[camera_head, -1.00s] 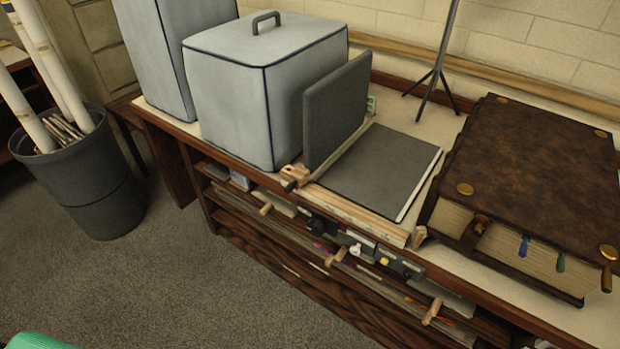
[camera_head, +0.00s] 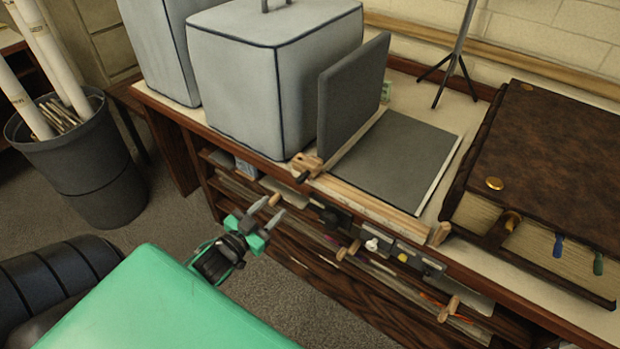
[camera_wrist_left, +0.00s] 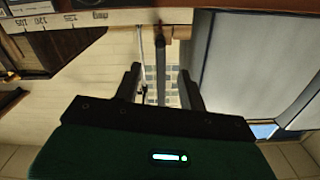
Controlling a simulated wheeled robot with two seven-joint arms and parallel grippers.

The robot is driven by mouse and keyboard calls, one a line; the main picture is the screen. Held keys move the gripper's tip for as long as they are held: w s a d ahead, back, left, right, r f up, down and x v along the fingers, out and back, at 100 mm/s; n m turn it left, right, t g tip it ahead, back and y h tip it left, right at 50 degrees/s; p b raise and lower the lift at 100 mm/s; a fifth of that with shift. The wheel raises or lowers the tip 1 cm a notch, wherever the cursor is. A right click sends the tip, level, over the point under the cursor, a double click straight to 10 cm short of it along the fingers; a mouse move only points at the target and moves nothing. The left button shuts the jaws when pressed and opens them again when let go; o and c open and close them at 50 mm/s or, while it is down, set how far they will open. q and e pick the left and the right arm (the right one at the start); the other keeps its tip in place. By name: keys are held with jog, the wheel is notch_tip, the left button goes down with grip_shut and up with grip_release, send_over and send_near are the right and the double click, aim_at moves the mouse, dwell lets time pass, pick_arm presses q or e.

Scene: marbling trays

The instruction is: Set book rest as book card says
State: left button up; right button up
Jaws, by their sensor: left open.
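The book rest has an upright grey padded board (camera_head: 352,95) and a flat grey board (camera_head: 397,160) beside it. A pale wooden scale rail (camera_head: 370,201) runs along its front edge, with a wooden block and dark knob (camera_head: 307,166) at the left end and a wooden stop (camera_head: 439,234) at the right. A small green card (camera_head: 386,91) is mostly hidden behind the upright board; I cannot read it. My left gripper (camera_head: 269,209) is open and empty, in front of the shelves below the block. In the left wrist view the gripper (camera_wrist_left: 160,75) is open, with the numbered scale (camera_wrist_left: 70,20) upside down.
A large brown book (camera_head: 560,150) lies right of the rest. A grey covered box (camera_head: 245,90) stands left of it, and a thin stand (camera_head: 452,60) behind. Wooden handles (camera_head: 349,250) stick out from the shelves. A bin with rolls (camera_head: 85,165) stands left.

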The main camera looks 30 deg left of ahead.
aim_at(298, 183)
pick_arm(q)
jog(key=w, duration=0.5)
jog(key=w+p, duration=0.1)
jog(key=w, duration=0.1)
jog(key=shift+w+d, duration=0.2)
jog(key=shift+d, duration=0.1)
jog(key=w, duration=0.4)
jog(key=shift+w+d+p, duration=0.15)
jog(key=shift+w+p, duration=0.15)
jog(key=shift+w, duration=0.35)
jog(key=shift+w+d+f, duration=0.1)
jog(key=shift+w, duration=0.25)
pick_arm(e)
jog(key=shift+s+r, duration=0.2)
jog(key=shift+s, duration=0.65)
